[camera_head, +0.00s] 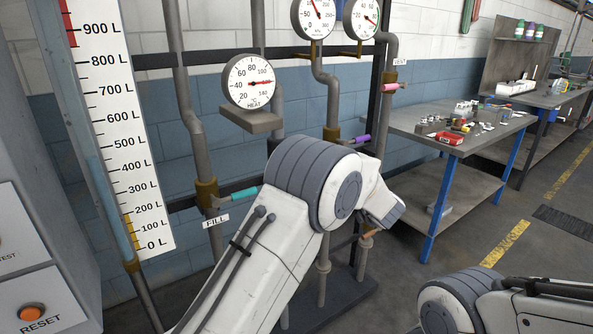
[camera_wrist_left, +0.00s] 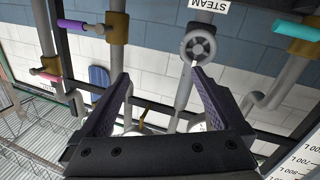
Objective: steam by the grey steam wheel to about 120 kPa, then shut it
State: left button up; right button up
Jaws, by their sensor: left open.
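The grey steam wheel (camera_wrist_left: 199,45) shows in the left wrist view under an upside-down STEAM label (camera_wrist_left: 209,4). It is a small spoked handwheel on a grey pipe. My left gripper (camera_wrist_left: 160,75) is open and empty, and the wheel lies just above its right fingertip in that view. I cannot tell whether they touch. In the head view my left arm hides the wheel and the gripper. Two round dials (camera_head: 313,15) and (camera_head: 362,17) are cut by the top edge; their units are too small to read. My right gripper is out of view.
A teal FILL handle (camera_head: 240,194), a purple handle (camera_head: 358,140) and a pink handle (camera_head: 394,87) stick out from neighbouring pipes. A litre scale (camera_head: 110,120) stands at left, a workbench (camera_head: 410,124) at right.

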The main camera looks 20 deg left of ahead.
pick_arm(q)
jog(key=w+a+f+n+g+y, duration=0.1)
jog(key=w+a+y, duration=0.1)
jog(key=a, duration=0.4)
jog(key=w+a+f+n+g+y, duration=0.1)
jog(key=w+a, duration=0.1)
jog(key=a, duration=0.4)
jog(key=shift+w+a+n+g+y+p, duration=0.3)
jog(key=shift+w+n+g+y+p, duration=0.1)
jog(key=c, duration=1.1)
jog(key=shift+o, duration=0.2)
